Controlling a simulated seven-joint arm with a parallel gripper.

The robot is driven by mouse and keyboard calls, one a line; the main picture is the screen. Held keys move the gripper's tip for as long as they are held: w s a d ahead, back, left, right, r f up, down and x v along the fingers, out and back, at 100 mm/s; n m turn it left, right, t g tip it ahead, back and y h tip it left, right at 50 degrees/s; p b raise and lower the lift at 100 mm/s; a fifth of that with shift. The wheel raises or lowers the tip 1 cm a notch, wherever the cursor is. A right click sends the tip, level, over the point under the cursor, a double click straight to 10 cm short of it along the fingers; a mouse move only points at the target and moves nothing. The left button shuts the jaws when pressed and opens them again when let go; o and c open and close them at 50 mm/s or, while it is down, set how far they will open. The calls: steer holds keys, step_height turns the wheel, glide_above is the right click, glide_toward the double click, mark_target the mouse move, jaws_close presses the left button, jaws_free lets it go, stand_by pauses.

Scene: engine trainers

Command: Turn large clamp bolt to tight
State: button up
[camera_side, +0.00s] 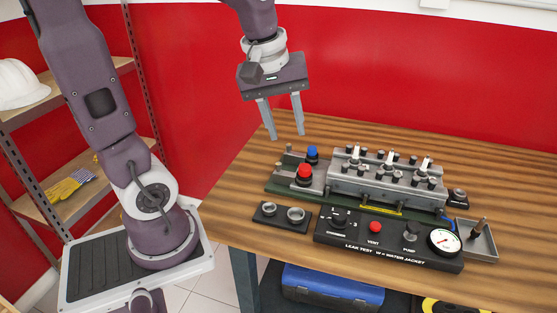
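My gripper (286,135) hangs above the back left of the bench, fingers pointing down. It is open, with nothing between its fingers. Below it and slightly right is the engine trainer, with a grey block (384,185) on a green base. A red cap (305,172) and a blue cap (312,153) stand at the block's left end. Several black and silver bolts or knobs line the top of the block. A dark round part (458,195) sits at the right end. I cannot tell which part is the large clamp bolt, or how tight any bolt is.
The leak test panel (385,240) with gauge (444,241) lies in front of the block. A black holder with two rings (281,214) is at its left; a grey tray (477,240) holding an upright part is at right. The wooden bench (240,215) is clear at the left.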

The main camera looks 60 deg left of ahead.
steer(key=w+a+f+n+g, duration=0.2)
steer(key=w+a+f+n, duration=0.45)
steer(key=a+n, duration=0.3)
steer(key=n, duration=0.4)
glide_above(279, 164)
steer(key=shift+g+h, duration=0.3)
steer(key=shift+g, duration=0.1)
step_height(279, 164, down, 6)
steer(key=shift+d+r, duration=0.1)
steer(key=shift+n, duration=0.45)
steer(key=f, duration=0.7)
steer(key=shift+a, duration=0.25)
steer(key=shift+f, duration=0.35)
jaws_close()
